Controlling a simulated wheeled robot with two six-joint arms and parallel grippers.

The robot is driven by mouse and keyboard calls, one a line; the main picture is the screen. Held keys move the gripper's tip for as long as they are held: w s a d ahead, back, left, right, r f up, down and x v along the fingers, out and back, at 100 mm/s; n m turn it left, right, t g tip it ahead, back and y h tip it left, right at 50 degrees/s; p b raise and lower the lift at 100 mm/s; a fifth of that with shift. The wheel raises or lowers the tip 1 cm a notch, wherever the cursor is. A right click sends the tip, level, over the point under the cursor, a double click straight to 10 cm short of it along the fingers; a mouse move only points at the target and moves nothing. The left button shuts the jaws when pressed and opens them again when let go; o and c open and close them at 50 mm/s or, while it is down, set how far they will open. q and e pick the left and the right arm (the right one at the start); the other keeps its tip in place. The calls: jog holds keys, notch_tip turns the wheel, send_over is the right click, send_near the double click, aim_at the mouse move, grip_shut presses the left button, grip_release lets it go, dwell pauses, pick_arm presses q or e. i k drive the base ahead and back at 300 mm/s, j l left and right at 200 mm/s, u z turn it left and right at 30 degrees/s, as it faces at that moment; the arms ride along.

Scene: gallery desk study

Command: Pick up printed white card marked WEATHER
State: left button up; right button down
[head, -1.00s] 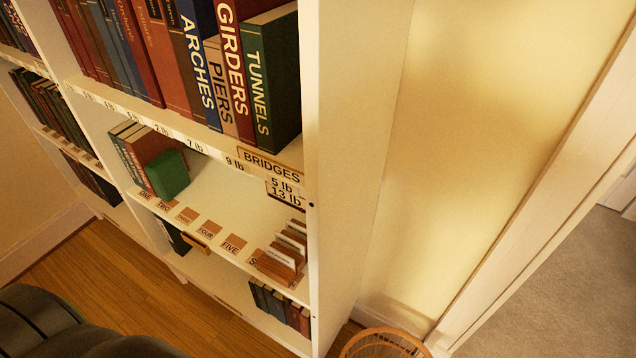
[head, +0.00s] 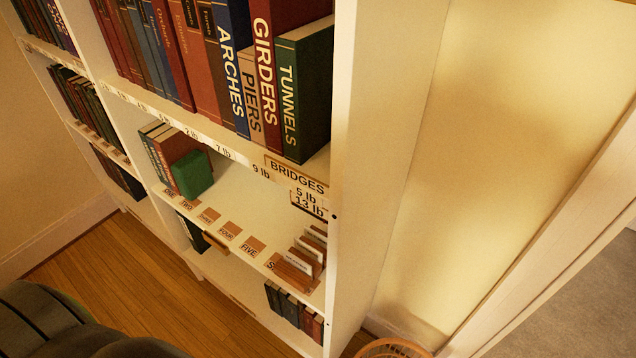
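Several white cards stand in a small brown wooden card rack (head: 290,270) at the right end of the middle shelf, close to the white side panel. The front white card (head: 297,264) carries small dark print that I cannot read for certain, so I cannot tell whether it is the WEATHER card. Cards behind it are partly hidden. Neither of my grippers is in view.
The white bookcase (head: 385,130) holds large books above, a green block (head: 192,174) on the middle shelf, and dark books (head: 293,307) below. A wicker basket (head: 393,348) stands at its foot. A dark ribbed object (head: 50,325) fills the lower left. Wooden floor (head: 130,270) lies between.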

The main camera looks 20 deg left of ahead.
aim_at(292, 258)
jog(key=u, duration=0.95)
